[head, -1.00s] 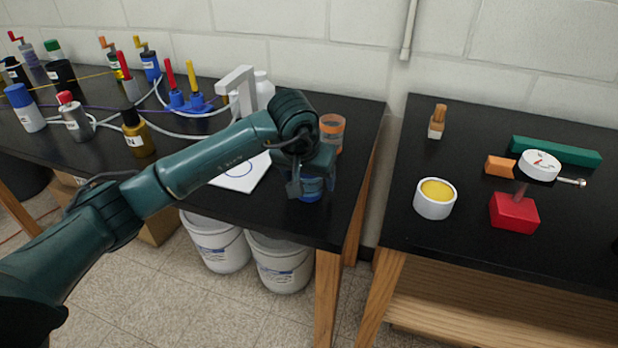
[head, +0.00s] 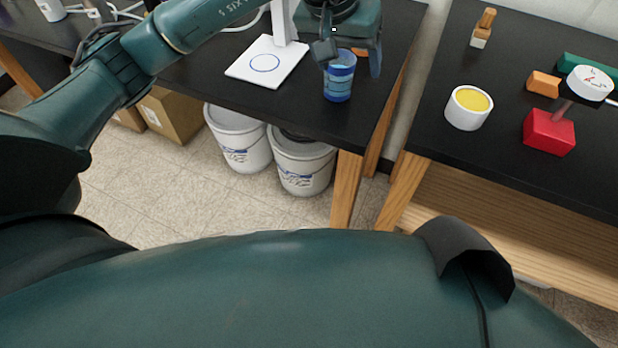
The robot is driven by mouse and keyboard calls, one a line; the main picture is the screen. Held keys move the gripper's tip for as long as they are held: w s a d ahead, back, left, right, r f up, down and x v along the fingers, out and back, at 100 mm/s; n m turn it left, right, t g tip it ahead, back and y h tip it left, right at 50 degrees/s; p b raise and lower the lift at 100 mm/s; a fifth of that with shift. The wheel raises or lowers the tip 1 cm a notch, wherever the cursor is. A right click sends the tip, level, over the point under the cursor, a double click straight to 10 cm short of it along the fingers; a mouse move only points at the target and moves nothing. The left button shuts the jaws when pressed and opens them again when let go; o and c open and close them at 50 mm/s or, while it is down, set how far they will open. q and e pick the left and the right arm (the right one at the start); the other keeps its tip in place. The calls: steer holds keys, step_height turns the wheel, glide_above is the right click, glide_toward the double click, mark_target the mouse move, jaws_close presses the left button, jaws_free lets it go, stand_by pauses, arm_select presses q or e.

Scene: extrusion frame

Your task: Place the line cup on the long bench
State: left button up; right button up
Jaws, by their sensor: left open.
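A blue cup with lighter bands (head: 340,80) stands upright near the front right corner of the left black bench (head: 290,112). I take it for the line cup, though its markings are too small to be sure. My left gripper (head: 350,60) is over it, pointing down, with its fingers apart. One finger is at the cup's upper left, the other off to its right. I cannot tell whether a finger touches it. An orange thing (head: 362,46) shows partly behind the gripper. My right gripper is out of view.
A white stand with a circle on its base (head: 262,66) is left of the cup. Across a gap, the right black bench (head: 480,150) holds a white pot with yellow contents (head: 468,108), a red block (head: 549,133) and a brush (head: 483,28). White buckets (head: 303,168) stand below.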

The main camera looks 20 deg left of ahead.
arm_select(q)
steer(key=s+d+f+n+g+h, duration=0.35)
steer(key=s+d+h, duration=0.35)
steer(key=d, duration=0.4)
steer(key=s+d+r+n+t+h, duration=0.1)
steer(key=s+d+r+n+h, duration=0.2)
steer(key=n+h, duration=0.55)
steer(key=s+d+r+n+t+h, duration=0.15)
steer(key=s+r+n+h, duration=0.3)
steer(key=n, duration=0.65)
steer(key=w+a+f+n+t+y, duration=0.25)
steer(key=n+t, duration=0.25)
steer(key=n, duration=0.5)
steer(key=w+a+f+n+t+y, duration=0.1)
steer(key=a+f+n+t+y, duration=0.3)
steer(key=n, duration=0.6)
steer(key=w+a+f+n+t+y, duration=0.2)
steer(key=f+n+t+y, duration=0.15)
steer(key=n+t, duration=0.5)
steer(key=s+a+f+n+g+y, duration=0.3)
steer(key=s+f+n+g, duration=0.1)
steer(key=f+n, duration=0.4)
steer(key=s+a+f+n+g+y, duration=0.3)
steer(key=s+f+n+g+y, duration=0.1)
steer(key=f+n, duration=0.5)
steer(key=shift+s+f+n, duration=0.15)
steer(key=shift+s+n, duration=0.5)
steer(key=shift+s, duration=0.25)
steer(key=shift+g, duration=0.25)
